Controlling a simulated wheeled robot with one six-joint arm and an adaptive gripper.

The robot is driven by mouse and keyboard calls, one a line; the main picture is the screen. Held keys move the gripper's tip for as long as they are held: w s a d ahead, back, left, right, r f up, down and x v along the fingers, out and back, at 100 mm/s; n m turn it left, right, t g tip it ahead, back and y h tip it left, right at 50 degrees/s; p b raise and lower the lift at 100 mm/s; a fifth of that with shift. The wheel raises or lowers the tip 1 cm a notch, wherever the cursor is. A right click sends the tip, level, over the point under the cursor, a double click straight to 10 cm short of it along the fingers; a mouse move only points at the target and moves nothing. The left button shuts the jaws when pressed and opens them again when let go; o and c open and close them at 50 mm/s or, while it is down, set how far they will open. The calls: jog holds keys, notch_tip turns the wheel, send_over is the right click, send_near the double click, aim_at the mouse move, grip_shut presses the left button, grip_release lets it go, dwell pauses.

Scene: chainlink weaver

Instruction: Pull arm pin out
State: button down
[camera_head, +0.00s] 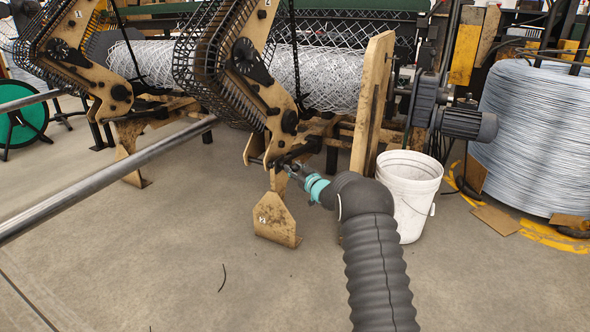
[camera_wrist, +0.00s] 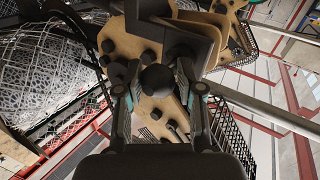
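In the head view my gripper (camera_head: 286,165) reaches the lower end of the tan arm (camera_head: 277,110), near a dark pin joint there. In the wrist view a round black knob (camera_wrist: 157,80), apparently the pin's head, lies between the two fingertips of my gripper (camera_wrist: 158,72). The fingers stand on either side of the knob with what looks like a small gap, so the gripper looks open around it. The pin's shaft is hidden behind the knob. In the head view my gripper covers part of the joint.
A tan foot plate marked 2 (camera_head: 276,222) stands below the joint. A white bucket (camera_head: 410,190) and a tan upright post (camera_head: 372,100) are to the right. A long grey rail (camera_head: 120,175) runs at the left. The floor in front is mostly clear.

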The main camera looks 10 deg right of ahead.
jog(key=shift+s+d, duration=0.45)
jog(key=shift+d, duration=0.3)
jog(key=shift+s+d, duration=0.45)
jog(key=shift+d, duration=0.3)
jog(key=shift+s+d, duration=0.45)
jog(key=shift+d, duration=0.3)
jog(key=c, duration=0.8)
grip_release()
jog(key=shift+d+r, duration=0.1)
jog(key=shift+d, duration=0.1)
jog(key=shift+c, duration=0.2)
jog(key=shift+o, duration=0.2)
jog(key=shift+d, duration=0.1)
jog(key=v, duration=1.2)
jog(key=shift+a, duration=0.25)
